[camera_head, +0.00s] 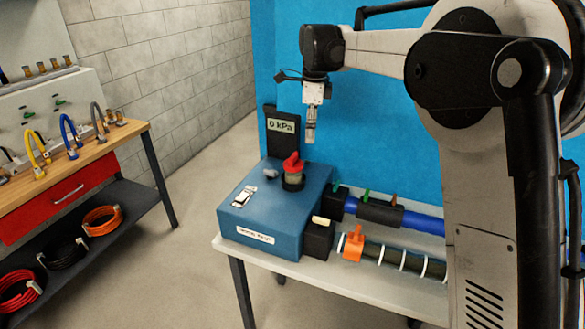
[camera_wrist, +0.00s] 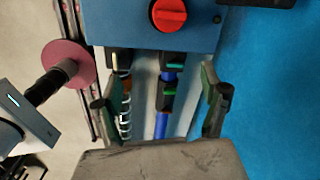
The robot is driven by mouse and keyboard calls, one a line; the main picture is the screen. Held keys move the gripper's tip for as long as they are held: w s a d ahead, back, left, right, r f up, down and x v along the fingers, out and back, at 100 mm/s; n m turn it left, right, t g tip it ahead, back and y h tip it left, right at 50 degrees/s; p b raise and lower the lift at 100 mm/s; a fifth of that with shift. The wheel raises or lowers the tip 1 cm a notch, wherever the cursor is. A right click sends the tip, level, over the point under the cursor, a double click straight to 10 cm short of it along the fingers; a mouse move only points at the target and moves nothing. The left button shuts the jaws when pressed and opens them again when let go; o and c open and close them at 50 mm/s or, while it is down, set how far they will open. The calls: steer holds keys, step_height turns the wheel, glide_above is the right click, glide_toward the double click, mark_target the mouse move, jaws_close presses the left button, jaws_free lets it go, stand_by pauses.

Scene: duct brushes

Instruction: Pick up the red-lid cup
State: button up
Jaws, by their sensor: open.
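The red-lid cup (camera_head: 293,178) stands upright on top of the blue box (camera_head: 240,215), below the pressure display. Its red lid has a raised grip. In the wrist view the red lid (camera_wrist: 168,14) shows from above at the top edge, beyond the fingertips. My gripper (camera_head: 310,138) hangs pointing down, above the cup and slightly to its right in the head view. It is open and empty, and its two spread fingers show in the wrist view (camera_wrist: 162,98). The gripper and lid are apart.
A display reading 0 kPa (camera_head: 283,125) rises behind the cup. A small white item (camera_head: 243,195) lies on the box. Blue and dark ducts with an orange clamp (camera_head: 353,243) lie at right. A wooden bench (camera_head: 80,150) with hoses stands left.

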mark_target(293, 170)
steer(key=w+a+f+m, duration=0.1)
steer(key=w+a+f, duration=0.1)
steer(key=w+a+f+m, duration=0.1)
steer(key=w+a+f, duration=0.1)
steer(key=a, duration=0.1)
steer(key=shift+f+m+g+p, duration=0.1)
steer(key=shift+m+g+p, duration=0.2)
steer(key=shift+g+p, duration=0.1)
steer(key=shift+w+a+f, duration=0.15)
steer(key=shift+a+f, duration=0.1)
steer(key=shift+f, duration=0.25)
step_height(293, 170, down, 13)
steer(key=shift+d+f+p, duration=0.1)
steer(key=shift+f+p, duration=0.1)
steer(key=shift+p, duration=0.75)
steer(key=c, duration=1.4)
steer(key=shift+r, duration=0.15)
